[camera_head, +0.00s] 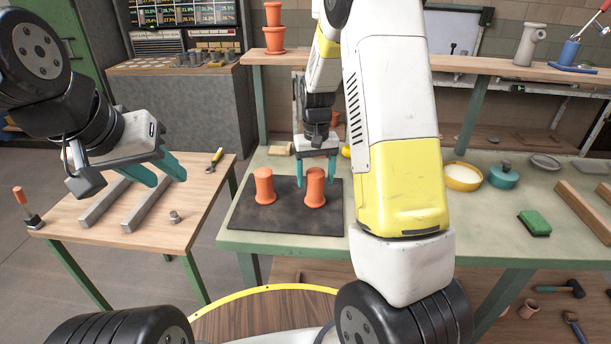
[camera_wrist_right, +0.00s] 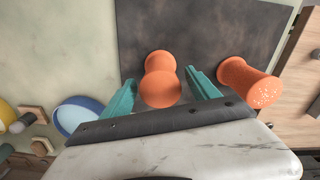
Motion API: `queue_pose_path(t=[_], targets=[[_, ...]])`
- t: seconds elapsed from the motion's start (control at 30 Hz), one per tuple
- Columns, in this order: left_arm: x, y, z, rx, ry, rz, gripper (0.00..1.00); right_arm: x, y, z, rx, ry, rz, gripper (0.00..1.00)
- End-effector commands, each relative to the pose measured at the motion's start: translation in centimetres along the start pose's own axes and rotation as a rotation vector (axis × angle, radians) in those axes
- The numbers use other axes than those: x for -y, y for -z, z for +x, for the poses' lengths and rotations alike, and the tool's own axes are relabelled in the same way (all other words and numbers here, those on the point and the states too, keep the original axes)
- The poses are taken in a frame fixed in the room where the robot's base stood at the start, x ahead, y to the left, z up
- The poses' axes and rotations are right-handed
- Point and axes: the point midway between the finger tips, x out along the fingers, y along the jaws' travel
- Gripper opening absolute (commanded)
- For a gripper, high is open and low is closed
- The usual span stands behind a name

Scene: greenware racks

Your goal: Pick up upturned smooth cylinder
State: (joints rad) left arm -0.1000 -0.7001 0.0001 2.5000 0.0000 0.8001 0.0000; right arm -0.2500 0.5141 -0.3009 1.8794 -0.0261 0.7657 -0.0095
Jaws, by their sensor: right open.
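Two orange waisted cylinders stand on a dark mat (camera_head: 287,222). The right one (camera_head: 315,190) has a plain, smooth-looking end in the right wrist view (camera_wrist_right: 160,88). The left one (camera_head: 264,187) shows a speckled end in the right wrist view (camera_wrist_right: 250,84). My right gripper (camera_head: 315,180) is open, with its teal fingers on either side of the smooth cylinder's upper part. In the right wrist view, gaps show between the cylinder and both fingers (camera_wrist_right: 162,80). My left gripper (camera_head: 168,180) is open and empty above the wooden side table.
A shelf (camera_head: 490,68) runs behind.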

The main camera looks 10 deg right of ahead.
Motion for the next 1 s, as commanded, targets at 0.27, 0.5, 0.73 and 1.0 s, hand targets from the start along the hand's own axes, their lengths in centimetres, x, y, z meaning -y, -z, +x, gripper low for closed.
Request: queue_pose_path(t=[0.27, 0.5, 0.73, 1.0], targets=[[0.0, 0.0, 0.0, 0.000, 0.000, 0.000, 0.36, 0.0, 0.0, 3.1, 0.001, 0.000, 0.001, 0.69], [0.0, 0.0, 0.0, 0.000, 0.000, 0.000, 0.36, 0.0, 0.1, 3.1, -0.001, 0.001, 0.001, 0.64], [0.0, 0.0, 0.0, 0.000, 0.000, 0.000, 0.36, 0.0, 0.1, 3.1, -0.001, 0.001, 0.001, 0.18], [0.0, 0.0, 0.0, 0.000, 0.000, 0.000, 0.36, 0.0, 0.1, 3.1, -0.002, 0.001, 0.001, 0.00]])
